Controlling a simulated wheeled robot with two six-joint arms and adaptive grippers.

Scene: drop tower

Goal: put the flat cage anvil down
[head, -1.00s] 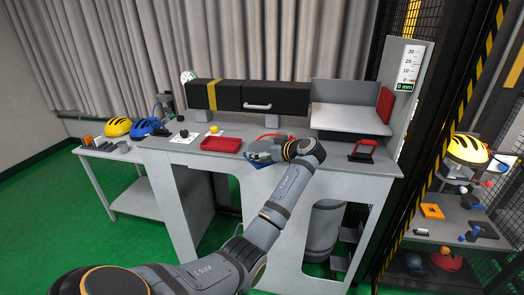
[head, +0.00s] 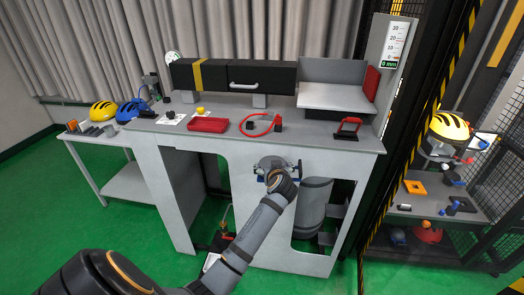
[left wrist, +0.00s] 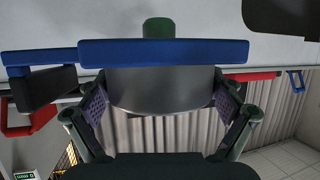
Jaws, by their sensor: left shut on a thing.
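My left gripper (head: 275,170) is shut on the flat cage anvil, a grey round body (left wrist: 160,88) with a long blue bar across it and a green round knob beyond the bar. In the left wrist view the two fingers press on opposite sides of the grey body. In the head view the gripper and anvil hang in front of the bench's front panel, below the edge of the bench top (head: 310,138). The arm hides part of the anvil there. My right gripper is not in view.
The bench top holds a red tray (head: 208,125), a red cable loop (head: 259,133) with black ends, and a red frame (head: 348,127). A black cabinet (head: 262,76) and a grey shelf (head: 333,97) stand behind. A striped post (head: 428,125) bounds the right.

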